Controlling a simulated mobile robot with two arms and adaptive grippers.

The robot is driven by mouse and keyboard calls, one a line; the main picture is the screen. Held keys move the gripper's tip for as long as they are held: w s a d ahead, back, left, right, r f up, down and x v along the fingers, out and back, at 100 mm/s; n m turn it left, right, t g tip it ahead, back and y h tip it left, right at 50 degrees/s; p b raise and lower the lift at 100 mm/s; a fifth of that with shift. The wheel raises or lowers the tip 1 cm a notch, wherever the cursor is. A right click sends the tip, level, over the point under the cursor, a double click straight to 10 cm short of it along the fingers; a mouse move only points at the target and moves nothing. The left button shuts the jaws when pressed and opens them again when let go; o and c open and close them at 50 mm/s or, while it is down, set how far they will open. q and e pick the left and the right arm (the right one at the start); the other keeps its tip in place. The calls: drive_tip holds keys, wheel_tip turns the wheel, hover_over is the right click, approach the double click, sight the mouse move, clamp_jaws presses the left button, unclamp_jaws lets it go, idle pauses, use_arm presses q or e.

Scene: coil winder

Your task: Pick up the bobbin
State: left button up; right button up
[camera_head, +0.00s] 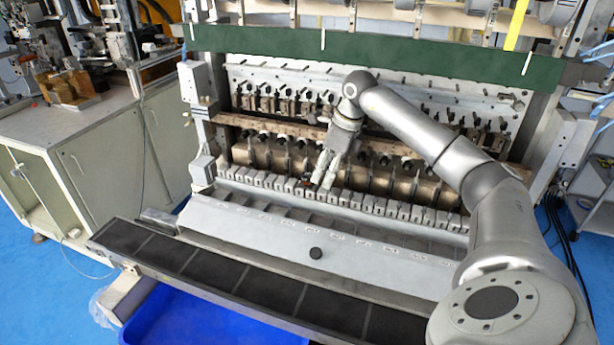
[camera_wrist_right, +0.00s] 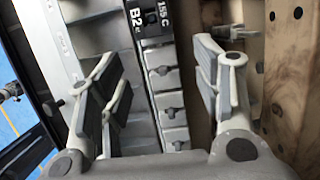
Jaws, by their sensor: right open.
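My right gripper (camera_head: 325,182) reaches down to the row of small grey blocks (camera_head: 400,210) along the front of the coil winder (camera_head: 450,90). In the right wrist view the gripper (camera_wrist_right: 158,65) is open, its padded fingers apart on either side of a strip of grey slotted blocks (camera_wrist_right: 172,100). A dark part with white lettering, "B2" and "155 C" (camera_wrist_right: 150,20), lies between the fingers near the top. A small dark brown item (camera_head: 307,183) shows beside the fingertips in the head view. I cannot tell which of these is the bobbin. My left gripper is not in view.
A green beam (camera_head: 400,60) crosses above my arm. A cabinet (camera_head: 110,150) stands left.

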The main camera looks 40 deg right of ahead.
sight(309, 174)
drive_tip(key=w+a+p, duration=0.1)
drive_tip(key=w, duration=0.1)
drive_tip(key=w+a+p, duration=0.1)
drive_tip(key=w, duration=0.1)
drive_tip(key=shift+a+r, duration=0.15)
drive_tip(key=shift+r, duration=0.05)
drive_tip(key=x, duration=0.3)
drive_tip(key=shift+s+f, duration=0.1)
drive_tip(key=shift+f, duration=0.05)
drive_tip(key=shift+d, duration=0.2)
drive_tip(key=c, duration=0.8)
